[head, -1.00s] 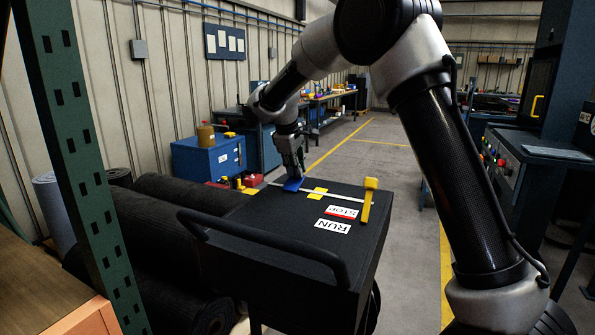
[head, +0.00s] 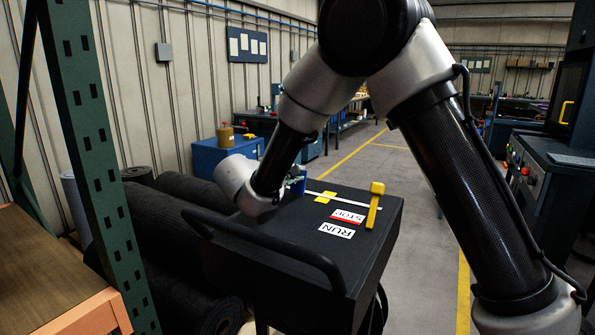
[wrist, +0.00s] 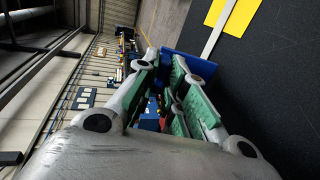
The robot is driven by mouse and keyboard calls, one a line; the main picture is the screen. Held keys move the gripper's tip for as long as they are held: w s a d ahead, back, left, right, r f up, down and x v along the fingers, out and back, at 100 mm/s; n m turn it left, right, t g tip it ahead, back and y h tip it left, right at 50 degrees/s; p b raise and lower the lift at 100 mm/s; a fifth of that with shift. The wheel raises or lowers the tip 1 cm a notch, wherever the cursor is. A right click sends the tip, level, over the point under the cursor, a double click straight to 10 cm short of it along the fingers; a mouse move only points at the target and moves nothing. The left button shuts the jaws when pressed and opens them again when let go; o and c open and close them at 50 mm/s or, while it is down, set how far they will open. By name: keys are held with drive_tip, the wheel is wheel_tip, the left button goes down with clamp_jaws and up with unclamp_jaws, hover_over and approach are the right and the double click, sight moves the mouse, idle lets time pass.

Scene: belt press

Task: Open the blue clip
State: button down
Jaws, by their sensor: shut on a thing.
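The blue clip (head: 301,184) is at the far left end of the white strip (head: 352,204) on the black cart-like box (head: 290,235). It looks raised on edge rather than flat. My gripper (head: 291,182) is beside it, largely hidden behind my wrist in the head view. In the wrist view, my gripper's green-padded fingers (wrist: 168,62) are around the blue clip (wrist: 192,66), whose plate shows beyond the fingertips. The gripper is shut on it. The exact contact is partly hidden by the fingers.
A yellow patch (head: 326,197) lies across the strip. A yellow lever (head: 375,205) stands at its right end, near the STOP and RUN labels (head: 337,230). A black handle (head: 265,250) curves along the near side. Dark rolls (head: 165,235) lie left; the floor right is clear.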

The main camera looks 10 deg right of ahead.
drive_tip(key=shift+s+a+f+t+h, duration=0.25)
drive_tip(key=shift+s+t+h, duration=0.15)
drive_tip(key=shift+t, duration=0.15)
drive_tip(key=shift+s+a+f+t+h, duration=0.2)
drive_tip(key=shift+s+t+h, duration=0.2)
drive_tip(key=shift+t, duration=0.15)
drive_tip(key=c, duration=1.5)
unclamp_jaws()
